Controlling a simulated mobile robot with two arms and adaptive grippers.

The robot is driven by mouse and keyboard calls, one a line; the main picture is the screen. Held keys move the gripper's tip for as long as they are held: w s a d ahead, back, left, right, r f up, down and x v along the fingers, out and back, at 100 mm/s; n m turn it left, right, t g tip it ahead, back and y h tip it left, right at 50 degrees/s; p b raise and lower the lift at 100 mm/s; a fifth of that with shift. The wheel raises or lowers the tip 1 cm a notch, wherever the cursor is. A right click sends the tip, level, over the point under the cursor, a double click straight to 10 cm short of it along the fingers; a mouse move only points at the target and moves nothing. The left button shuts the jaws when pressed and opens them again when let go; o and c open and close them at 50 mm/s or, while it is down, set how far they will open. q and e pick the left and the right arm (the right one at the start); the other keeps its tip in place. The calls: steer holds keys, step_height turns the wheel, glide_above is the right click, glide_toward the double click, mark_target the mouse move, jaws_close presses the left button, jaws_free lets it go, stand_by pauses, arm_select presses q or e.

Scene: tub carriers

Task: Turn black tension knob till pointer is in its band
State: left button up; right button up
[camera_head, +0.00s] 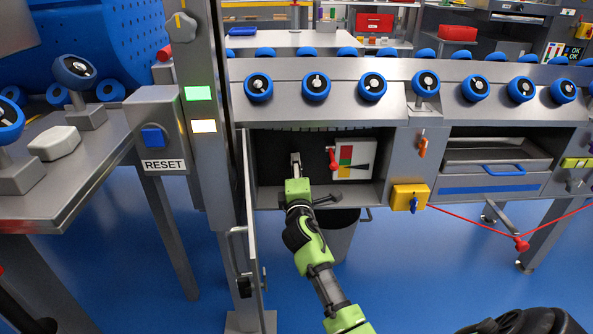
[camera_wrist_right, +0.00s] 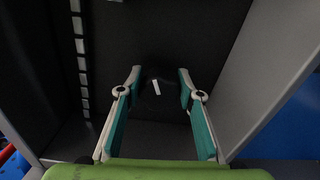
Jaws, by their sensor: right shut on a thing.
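The black tension knob (camera_wrist_right: 156,90) sits on the dark back wall of the open cabinet bay. Its white mark is slightly tilted in the right wrist view. In the head view the right gripper (camera_head: 296,163) reaches into the bay and hides the knob. Which band the pointer is in is too small to tell. My left gripper is not in view.
A red handle (camera_head: 332,159) stands between the gripper and the gauge plate. An open door (camera_head: 250,220) borders the bay on the left. A yellow box (camera_head: 409,197) is at lower right. A grey bin (camera_head: 342,234) stands below the bay.

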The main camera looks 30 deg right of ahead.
steer(key=shift+f+m+b, duration=0.15)
steer(key=shift+m+b, duration=0.05)
steer(key=shift+m, duration=0.9)
steer(key=shift+f+m+b, duration=0.15)
steer(key=shift+m+b, duration=0.05)
steer(key=shift+m, duration=0.9)
steer(key=o, duration=1.1)
steer(key=shift+r, duration=0.1)
steer(key=shift+s+a, duration=0.1)
steer(key=v, duration=1.2)
